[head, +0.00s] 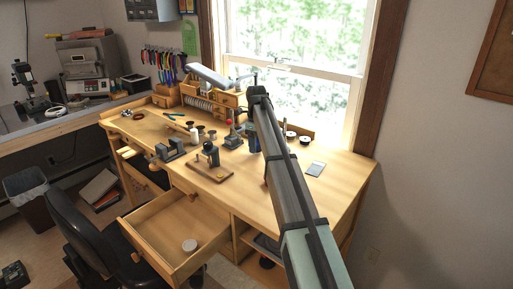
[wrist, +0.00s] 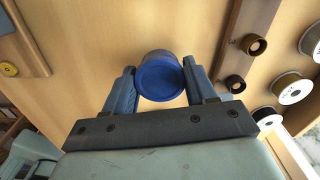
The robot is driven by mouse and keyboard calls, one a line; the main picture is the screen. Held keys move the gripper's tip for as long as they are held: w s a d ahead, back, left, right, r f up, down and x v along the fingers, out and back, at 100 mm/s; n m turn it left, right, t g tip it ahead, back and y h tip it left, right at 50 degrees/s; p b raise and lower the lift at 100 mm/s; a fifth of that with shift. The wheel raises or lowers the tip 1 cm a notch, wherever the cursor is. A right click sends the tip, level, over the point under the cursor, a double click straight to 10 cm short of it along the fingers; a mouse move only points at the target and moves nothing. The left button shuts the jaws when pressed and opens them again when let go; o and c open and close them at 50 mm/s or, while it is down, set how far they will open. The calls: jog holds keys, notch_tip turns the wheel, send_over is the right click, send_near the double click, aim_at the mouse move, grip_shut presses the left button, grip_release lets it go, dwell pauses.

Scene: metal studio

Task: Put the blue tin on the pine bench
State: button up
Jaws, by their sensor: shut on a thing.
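The blue tin (wrist: 160,78) is round and sits between the two fingers of my gripper (wrist: 158,70) in the wrist view. The fingers are shut on its sides. The pine bench (head: 245,195) fills the middle of the head view, and its pale wood top (wrist: 90,40) lies beyond the tin in the wrist view. In the head view my arm reaches over the bench and largely hides the gripper, near the back by the window. I cannot tell whether the tin touches the bench top.
Spools (wrist: 293,90) and a dark wood strip with knobs (wrist: 236,84) lie right of the tin in the wrist view. A small vise tool (head: 210,155) stands left of my arm. An open drawer (head: 165,235) juts out in front. The bench's right front is mostly clear.

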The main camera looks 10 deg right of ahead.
jog(key=shift+f, duration=0.8)
jog(key=shift+f, duration=0.1)
jog(key=o, duration=1)
jog(key=shift+o, duration=0.2)
notch_tip(320, 180, up, 12)
